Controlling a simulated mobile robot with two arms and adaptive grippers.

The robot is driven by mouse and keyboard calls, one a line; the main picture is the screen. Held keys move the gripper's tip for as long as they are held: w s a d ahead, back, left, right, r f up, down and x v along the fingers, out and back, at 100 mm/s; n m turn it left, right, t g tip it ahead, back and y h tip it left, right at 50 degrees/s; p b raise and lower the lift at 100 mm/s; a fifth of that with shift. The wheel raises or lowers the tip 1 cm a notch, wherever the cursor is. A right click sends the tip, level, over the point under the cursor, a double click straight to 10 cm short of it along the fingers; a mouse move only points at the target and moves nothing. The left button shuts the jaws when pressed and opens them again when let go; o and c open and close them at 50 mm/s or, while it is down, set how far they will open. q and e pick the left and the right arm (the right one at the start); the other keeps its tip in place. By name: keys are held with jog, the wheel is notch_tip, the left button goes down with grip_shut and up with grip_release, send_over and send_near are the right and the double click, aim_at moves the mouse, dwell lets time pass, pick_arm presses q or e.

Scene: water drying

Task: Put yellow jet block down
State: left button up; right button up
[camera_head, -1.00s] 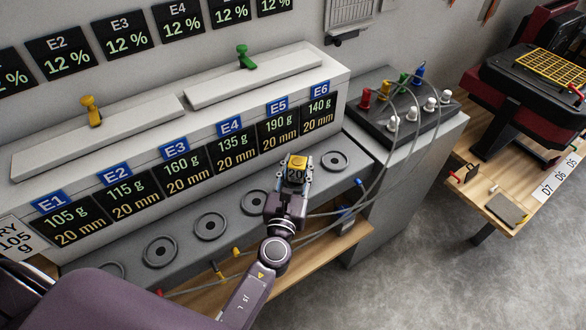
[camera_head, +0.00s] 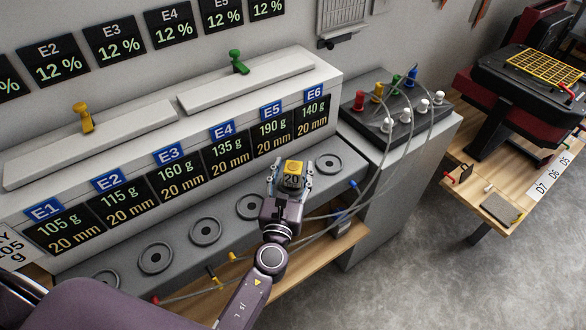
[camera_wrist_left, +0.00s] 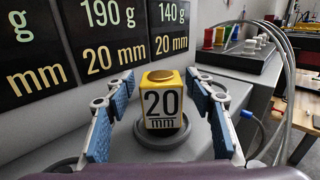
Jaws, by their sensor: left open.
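In the left wrist view the yellow block (camera_wrist_left: 162,100) stands upright on a round grey pad (camera_wrist_left: 161,133), below the 190 g and 140 g displays. In the head view that pad is hidden under the block, in the row by E5. My left gripper (camera_head: 290,180) is open around the block. Its blue-padded fingers stand on both sides, with visible gaps in the wrist view. My right gripper is not in view.
Empty round pads line the grey ledge, including one right of the block (camera_head: 328,163) and one to its left (camera_head: 205,229). Grey cables (camera_head: 376,150) hang close to the right from a box with coloured plugs. The display wall (camera_head: 275,131) rises behind.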

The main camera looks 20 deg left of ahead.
pick_arm(q)
jog(key=s+d+b, duration=0.1)
jog(key=s+b, duration=0.1)
jog(key=s, duration=0.9)
jog(key=shift+s+d, duration=0.25)
jog(key=shift+s, duration=0.1)
jog(key=shift+f, duration=0.15)
